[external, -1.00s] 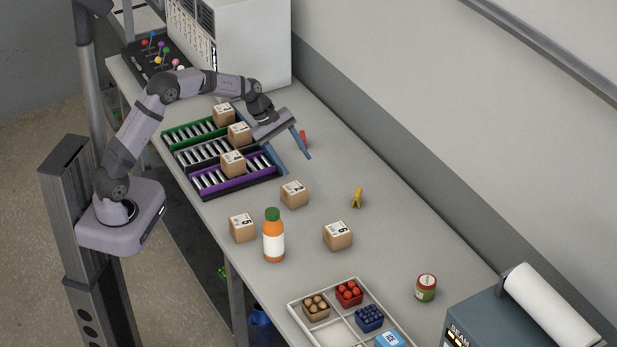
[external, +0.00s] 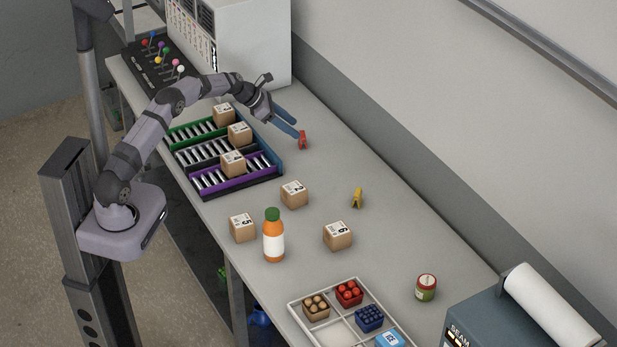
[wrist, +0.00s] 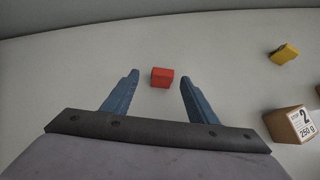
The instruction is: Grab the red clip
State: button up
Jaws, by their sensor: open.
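The red clip (external: 303,140) stands on the grey table, to the right of the roller racks in the external view. In the wrist view the red clip (wrist: 162,78) shows just beyond the fingertips, roughly midway between them. My gripper (external: 292,128) has blue fingers and is open, with its tips close to the clip. In the wrist view my gripper (wrist: 158,84) is spread wide and empty. I cannot tell whether a finger touches the clip.
A yellow clip (external: 357,198) stands farther along the table. Cardboard boxes (external: 294,194) and an orange bottle (external: 273,236) stand nearer the front. The roller racks (external: 235,172) hold several boxes. A white machine (external: 262,50) stands behind. The table around the red clip is clear.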

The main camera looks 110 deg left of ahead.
aim_at(303, 133)
jog(key=shift+d+p+x, duration=0.1)
jog(key=shift+p+x, duration=0.55)
jog(key=shift+x, duration=0.8)
jog(key=shift+d+p+x, duration=0.15)
jog(key=shift+p+x, duration=0.45)
jog(key=shift+x, duration=0.9)
jog(key=shift+w, duration=0.15)
jog(key=c, duration=1.1)
